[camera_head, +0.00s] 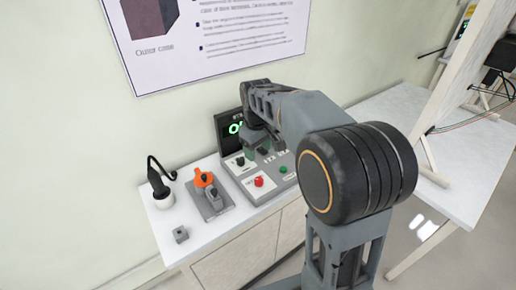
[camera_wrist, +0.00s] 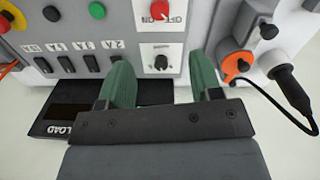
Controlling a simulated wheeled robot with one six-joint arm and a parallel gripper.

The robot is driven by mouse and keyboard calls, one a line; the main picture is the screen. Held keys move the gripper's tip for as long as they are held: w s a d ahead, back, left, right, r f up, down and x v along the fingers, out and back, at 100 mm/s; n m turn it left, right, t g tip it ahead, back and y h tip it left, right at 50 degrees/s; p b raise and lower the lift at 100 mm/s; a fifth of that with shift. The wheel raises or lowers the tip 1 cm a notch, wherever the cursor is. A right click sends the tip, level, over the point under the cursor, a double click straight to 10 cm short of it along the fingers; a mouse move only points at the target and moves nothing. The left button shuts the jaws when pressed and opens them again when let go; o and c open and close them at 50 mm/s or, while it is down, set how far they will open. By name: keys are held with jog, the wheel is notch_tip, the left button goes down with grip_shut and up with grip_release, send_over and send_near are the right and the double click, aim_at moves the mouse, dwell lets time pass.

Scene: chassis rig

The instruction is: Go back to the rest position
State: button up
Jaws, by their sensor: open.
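My gripper (camera_head: 262,147) is above the back part of the grey control panel (camera_head: 250,187), close in front of the dark display (camera_head: 229,122). The wrist view shows its two green fingers spread apart (camera_wrist: 162,75) with nothing between them. Past the fingertips, a black knob (camera_wrist: 162,52) sits on a white plate, with a red knob (camera_wrist: 160,9) beyond it. In the head view my arm hides part of the panel and display. I cannot tell the exact height of the fingertips above the panel.
Left of the panel are an orange-and-grey device (camera_head: 204,180), a white cup (camera_head: 163,200) with a black corded tool, and a small grey block (camera_head: 181,234). The wall with a poster (camera_head: 225,30) stands close behind. A second white table (camera_head: 470,160) is at right.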

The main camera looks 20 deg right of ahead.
dwell(0.3)
jog(key=s+f+m+t, duration=0.2)
jog(key=s+m, duration=0.3)
jog(key=s, duration=1.1)
jog(key=shift+s+f+t, duration=0.4)
jog(key=shift+t, duration=0.2)
